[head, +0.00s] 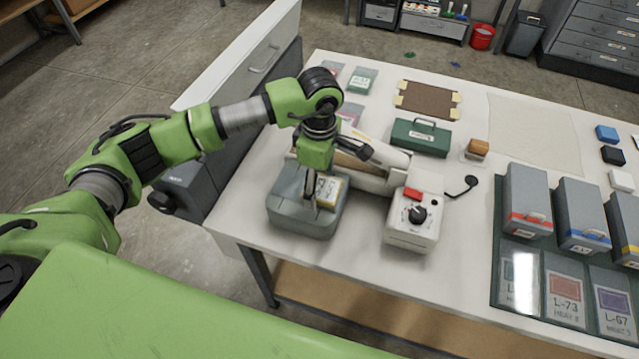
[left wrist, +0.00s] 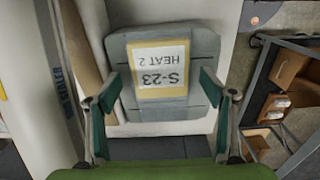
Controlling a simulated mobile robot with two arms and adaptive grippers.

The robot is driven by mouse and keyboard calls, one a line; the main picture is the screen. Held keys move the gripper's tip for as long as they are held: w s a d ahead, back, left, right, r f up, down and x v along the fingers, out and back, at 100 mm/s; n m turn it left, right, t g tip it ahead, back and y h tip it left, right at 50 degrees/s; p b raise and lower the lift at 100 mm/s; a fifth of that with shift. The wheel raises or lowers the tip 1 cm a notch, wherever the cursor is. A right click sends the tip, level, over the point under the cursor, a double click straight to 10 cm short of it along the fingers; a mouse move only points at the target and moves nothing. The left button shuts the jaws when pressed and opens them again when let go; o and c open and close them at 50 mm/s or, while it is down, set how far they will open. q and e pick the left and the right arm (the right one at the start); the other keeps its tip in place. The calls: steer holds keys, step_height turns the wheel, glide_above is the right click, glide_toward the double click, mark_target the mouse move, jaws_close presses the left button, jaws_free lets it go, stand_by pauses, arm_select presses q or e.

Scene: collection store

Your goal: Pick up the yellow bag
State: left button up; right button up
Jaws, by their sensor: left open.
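In the left wrist view the yellow bag (left wrist: 162,70) shows a yellow border and a pale label reading S-23 HEAT 2, upside down. My left gripper (head: 319,194) points down over the tray and partly hides the bag in the head view. In the left wrist view my left gripper (left wrist: 160,90) is open, with one finger on each side of the bag and nothing held. I cannot tell its exact height above the bag. My right gripper is not in view.
A white sealer with a black knob (head: 411,228) stands close to the tray's right. Behind it are a green case (head: 420,138) and a brown mat (head: 427,99). Grey boxes (head: 527,198) stand at the right. The table's front edge is near the tray.

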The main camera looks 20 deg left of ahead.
arm_select(q)
steer(key=c, duration=1.3)
steer(key=shift+r, duration=0.15)
